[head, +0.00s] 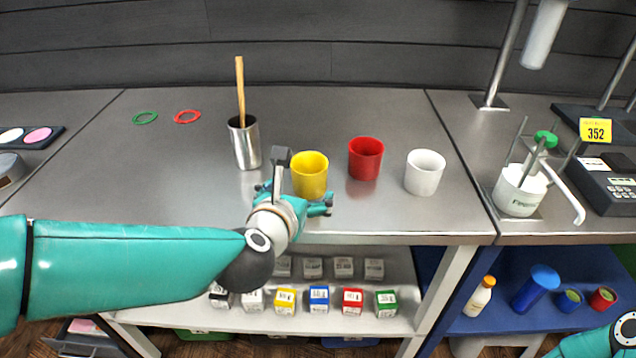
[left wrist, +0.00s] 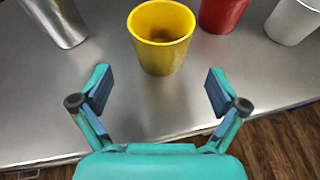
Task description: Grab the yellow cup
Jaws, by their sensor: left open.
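The yellow cup (head: 310,173) stands upright on the grey metal table, near its front edge. In the left wrist view the yellow cup (left wrist: 161,37) is ahead of the fingers, centred between them, with its open top showing and looking empty. My left gripper (head: 296,200) is at the near side of the cup and hides part of its lower body. In the left wrist view my left gripper (left wrist: 156,92) is open and empty, its two fingers wide apart and short of the cup. A bit of my right arm shows at the lower right corner; its fingers do not show.
A red cup (head: 366,158) and a white cup (head: 425,172) stand to the right of the yellow one. A metal tumbler (head: 244,143) with a wooden stick stands to the left. Two rings lie behind it. A lower shelf (head: 330,323) holds several small boxes.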

